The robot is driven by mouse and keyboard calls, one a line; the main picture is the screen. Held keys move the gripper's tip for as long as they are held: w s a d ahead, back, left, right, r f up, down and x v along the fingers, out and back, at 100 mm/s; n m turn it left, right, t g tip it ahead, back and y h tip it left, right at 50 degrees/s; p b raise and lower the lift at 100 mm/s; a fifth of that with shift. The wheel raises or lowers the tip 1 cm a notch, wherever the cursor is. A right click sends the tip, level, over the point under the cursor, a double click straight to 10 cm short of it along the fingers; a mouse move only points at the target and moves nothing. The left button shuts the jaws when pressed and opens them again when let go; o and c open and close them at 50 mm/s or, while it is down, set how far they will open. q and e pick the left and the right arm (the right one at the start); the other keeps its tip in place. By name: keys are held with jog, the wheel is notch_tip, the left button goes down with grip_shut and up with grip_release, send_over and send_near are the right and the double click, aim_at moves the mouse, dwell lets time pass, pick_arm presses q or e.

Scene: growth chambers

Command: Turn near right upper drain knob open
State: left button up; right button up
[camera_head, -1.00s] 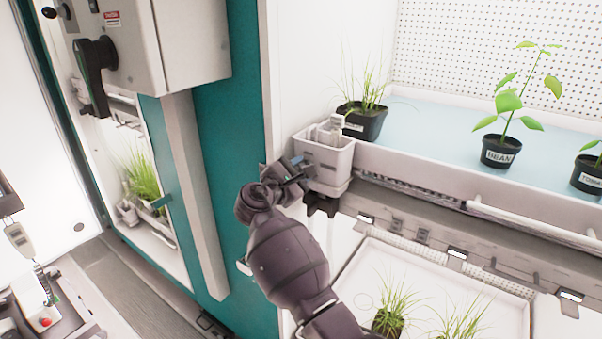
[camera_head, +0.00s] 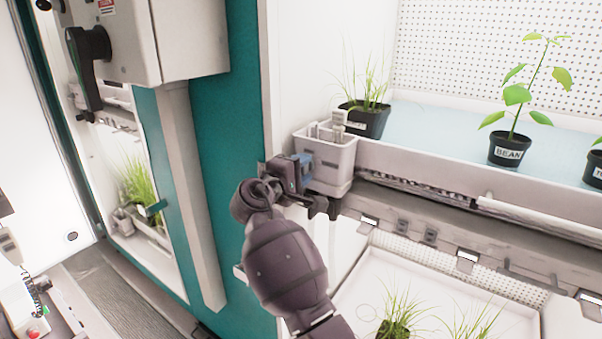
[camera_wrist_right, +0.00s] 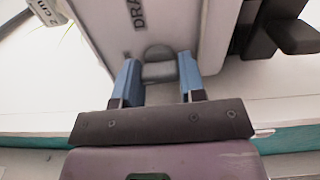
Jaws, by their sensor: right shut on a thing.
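The drain knob (camera_wrist_right: 160,68) is a grey, rounded knob on the face of a pale grey box marked with letters starting "DRA". In the right wrist view my right gripper (camera_wrist_right: 160,80) has its two blue fingers on either side of the knob, shut on it. In the head view the right gripper (camera_head: 303,172) is against the left side of the pale box (camera_head: 340,165) at the upper tray's front left corner. The gripper hides the knob there. My left gripper is not in view.
A black fitting (camera_head: 322,206) sits under the box, close to my gripper. The upper tray holds a grass pot (camera_head: 366,120) and a bean pot (camera_head: 509,150). A lower tray (camera_head: 420,255) holds grass. A teal panel (camera_head: 213,135) stands to the left.

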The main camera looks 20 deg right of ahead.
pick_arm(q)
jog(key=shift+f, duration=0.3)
pick_arm(e)
jog(key=shift+m, duration=0.4)
jog(key=o, duration=0.9)
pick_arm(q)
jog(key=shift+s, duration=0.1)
